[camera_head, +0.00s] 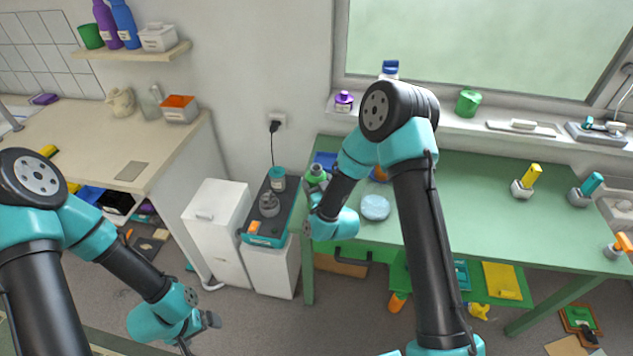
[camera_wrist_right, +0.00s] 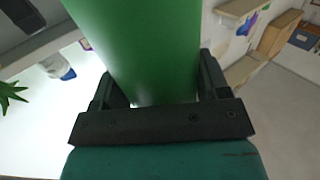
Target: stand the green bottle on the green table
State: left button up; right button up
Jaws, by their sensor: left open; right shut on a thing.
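The green bottle (camera_head: 316,174) shows only in part in the head view, near the back left corner of the green table (camera_head: 465,205). My right gripper (camera_head: 318,190) is shut on it, and my right arm hides much of the area. In the right wrist view the bottle (camera_wrist_right: 145,45) fills the space between the two fingers of the gripper (camera_wrist_right: 158,88). I cannot tell whether its base touches the table. My left gripper (camera_head: 205,330) is open and empty, low over the floor at the left.
A pale blue round thing (camera_head: 375,207) lies on the table just right of my right gripper. A narrow teal-edged unit (camera_head: 262,241) stands left of the table. Yellow (camera_head: 526,180) and teal (camera_head: 588,188) items stand farther right. The table's middle is clear.

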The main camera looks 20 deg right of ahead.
jog(key=shift+f, duration=0.55)
dwell(0.4)
jog(key=o, duration=1.1)
jog(key=shift+s, duration=0.1)
